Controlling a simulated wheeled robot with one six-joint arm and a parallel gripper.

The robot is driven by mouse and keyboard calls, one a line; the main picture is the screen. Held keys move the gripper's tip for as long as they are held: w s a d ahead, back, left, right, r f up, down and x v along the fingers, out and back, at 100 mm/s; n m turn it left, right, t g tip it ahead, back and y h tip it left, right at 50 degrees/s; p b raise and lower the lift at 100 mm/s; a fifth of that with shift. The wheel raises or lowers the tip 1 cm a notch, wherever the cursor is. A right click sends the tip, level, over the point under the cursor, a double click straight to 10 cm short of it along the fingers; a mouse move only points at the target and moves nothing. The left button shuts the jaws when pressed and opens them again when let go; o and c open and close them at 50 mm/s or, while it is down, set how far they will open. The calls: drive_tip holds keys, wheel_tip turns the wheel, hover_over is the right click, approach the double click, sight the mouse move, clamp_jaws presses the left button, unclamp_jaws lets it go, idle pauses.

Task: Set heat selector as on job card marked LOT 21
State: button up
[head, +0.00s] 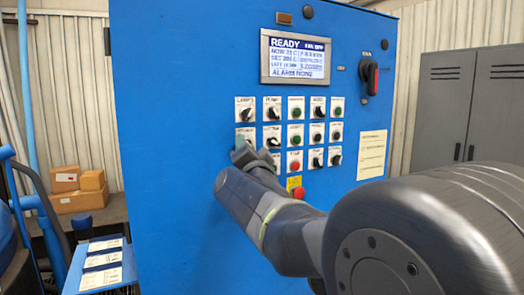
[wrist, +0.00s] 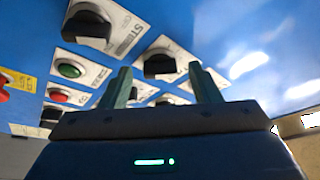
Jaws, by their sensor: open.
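In the head view, rows of selectors and buttons sit on white plates on a blue cabinet (head: 190,60). Their labels are too small to read surely, so I cannot tell which is the heat selector. My gripper (head: 243,141) is at the left column, second row, and hides most of that plate. In the wrist view my gripper (wrist: 163,80) is open, with a black selector knob (wrist: 160,65) seen between and beyond the fingers; contact cannot be told. Three job cards (head: 104,244) lie on a blue shelf at lower left; their lot marks are unreadable.
A lit display (head: 296,57) reads READY. A red button (head: 299,193) is near my arm. Another black knob (wrist: 88,24) and a green button (wrist: 70,68) are close to my fingers.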

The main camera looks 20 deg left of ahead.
drive_tip(key=b+v, duration=0.1)
drive_tip(key=v, duration=1.2)
drive_tip(key=shift+s, duration=0.15)
drive_tip(key=shift+d, duration=0.15)
drive_tip(key=p+x, duration=0.1)
drive_tip(key=x, duration=1.3)
drive_tip(key=shift+s+f, duration=0.1)
